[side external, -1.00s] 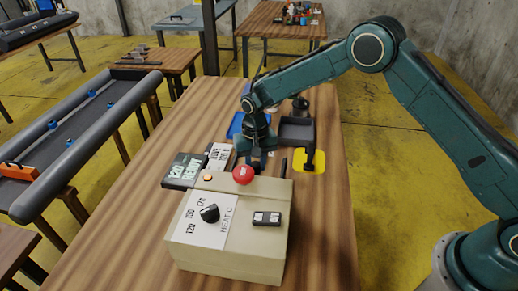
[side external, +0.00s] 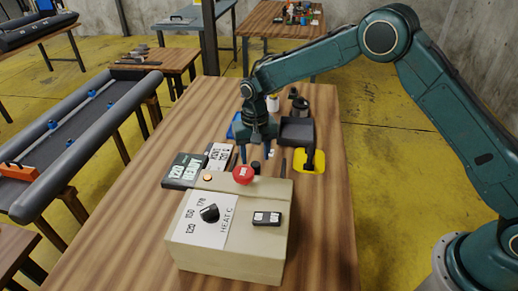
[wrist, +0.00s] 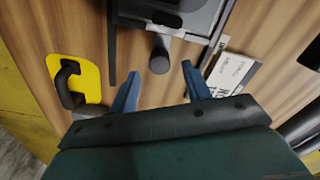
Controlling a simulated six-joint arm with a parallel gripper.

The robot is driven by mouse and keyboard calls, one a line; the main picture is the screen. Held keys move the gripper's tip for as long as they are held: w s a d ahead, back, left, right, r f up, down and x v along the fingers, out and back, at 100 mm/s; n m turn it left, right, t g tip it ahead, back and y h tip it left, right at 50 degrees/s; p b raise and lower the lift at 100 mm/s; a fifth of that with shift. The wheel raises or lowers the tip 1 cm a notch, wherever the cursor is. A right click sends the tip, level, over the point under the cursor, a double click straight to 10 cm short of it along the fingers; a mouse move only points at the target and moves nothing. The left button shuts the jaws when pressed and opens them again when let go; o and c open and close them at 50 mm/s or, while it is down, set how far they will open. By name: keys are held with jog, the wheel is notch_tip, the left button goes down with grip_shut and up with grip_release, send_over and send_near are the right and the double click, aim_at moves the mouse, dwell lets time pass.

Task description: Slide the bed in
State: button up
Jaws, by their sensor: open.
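The beige heating machine (side external: 228,235) stands on the wooden table, with a dial, a red button and a black switch. Behind it, the bed (wrist: 190,14) shows in the wrist view as a dark plate at the top. A short light-grey stem with a dark round knob (wrist: 160,61) sticks out from it towards me. My gripper (side external: 255,154) is open behind the machine. In the wrist view its blue fingertips (wrist: 161,70) stand apart on either side of the knob, without visible contact. The machine hides most of the bed in the side view.
A yellow plate with a black handle (side external: 310,166) lies to the right, beside a dark tray (side external: 297,128). A thin dark bar (side external: 283,167) lies nearer the gripper.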

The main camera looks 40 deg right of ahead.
aim_at(255, 164)
notch_tip(255, 164, up, 10)
dwell(0.5)
jog(key=shift+f, duration=0.1)
jog(key=n, duration=3)
jog(key=shift+n, duration=0.4)
notch_tip(255, 164, down, 14)
jog(key=shift+r, duration=0.1)
